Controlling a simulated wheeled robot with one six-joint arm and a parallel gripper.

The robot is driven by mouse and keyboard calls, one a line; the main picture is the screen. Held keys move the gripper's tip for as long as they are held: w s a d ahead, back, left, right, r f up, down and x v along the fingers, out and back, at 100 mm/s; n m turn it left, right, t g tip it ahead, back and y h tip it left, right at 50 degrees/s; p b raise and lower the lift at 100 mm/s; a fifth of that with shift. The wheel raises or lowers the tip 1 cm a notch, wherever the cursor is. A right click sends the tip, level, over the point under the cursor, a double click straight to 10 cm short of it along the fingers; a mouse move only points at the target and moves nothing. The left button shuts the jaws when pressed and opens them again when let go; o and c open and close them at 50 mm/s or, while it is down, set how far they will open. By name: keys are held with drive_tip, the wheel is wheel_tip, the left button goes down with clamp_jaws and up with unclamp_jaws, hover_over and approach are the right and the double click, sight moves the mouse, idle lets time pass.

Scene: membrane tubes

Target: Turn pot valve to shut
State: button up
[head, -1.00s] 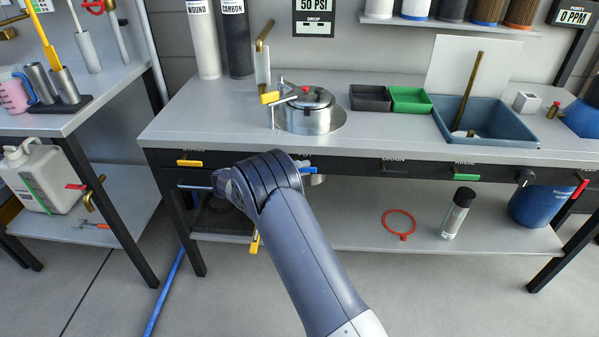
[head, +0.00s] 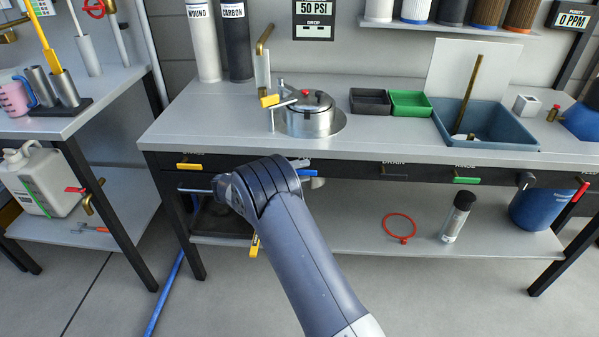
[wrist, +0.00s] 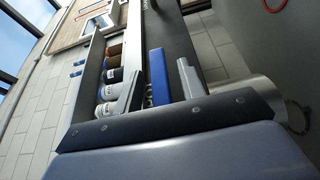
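In the wrist view the blue handle (wrist: 159,77) lies lengthwise between the two fingers of my gripper (wrist: 160,88). Gaps show on both sides of the handle, so the gripper looks open around it. In the head view my arm hides most of the gripper; a grey finger shows just above the handle. A silver cylinder (wrist: 243,97) is right of the fingers in the wrist view.
A yellow handle (head: 189,166), a dark drain handle (head: 395,177) and a green handle (head: 466,180) are along the bench front. The lower shelf (head: 340,232) holds a red ring (head: 400,228) and a dark-capped bottle (head: 458,216). Floor in front is open.

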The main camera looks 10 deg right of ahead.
drive_tip(key=shift+a, duration=0.15)
drive_tip(key=a, duration=1)
drive_tip(key=shift+s+a+p, duration=0.25)
drive_tip(key=shift+s+p, duration=0.1)
drive_tip(key=shift+s, duration=0.05)
drive_tip(key=d, duration=1.1)
drive_tip(key=shift+w+b, duration=0.4)
drive_tip(key=shift+a, duration=0.1)
drive_tip(key=shift+y, duration=0.3)
drive_tip(key=shift+f, duration=0.1)
